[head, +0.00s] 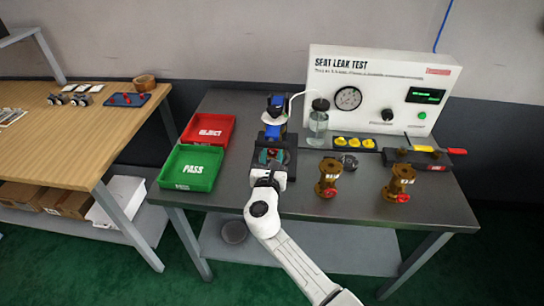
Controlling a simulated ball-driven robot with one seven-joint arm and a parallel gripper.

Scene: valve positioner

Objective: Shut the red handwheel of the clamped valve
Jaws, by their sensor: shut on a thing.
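The clamped valve sits in a dark fixture (291,140) at the middle left of the grey bench. Blue and black parts (275,106) stand up behind it. My white arm reaches up from the bottom, and my gripper (268,160) is at the front of the fixture. It is shut on the red handwheel (264,155), of which only a small reddish patch shows between the jaws. My gripper and the fixture hide most of the valve, so I cannot tell how far the wheel is turned.
Two brass valves with red handwheels stand to the right, a nearer one (328,178) and another (401,182). A green PASS tray (188,184) and a red REJECT tray (209,117) are left. A bottle (318,124) and test panel (385,62) stand behind.

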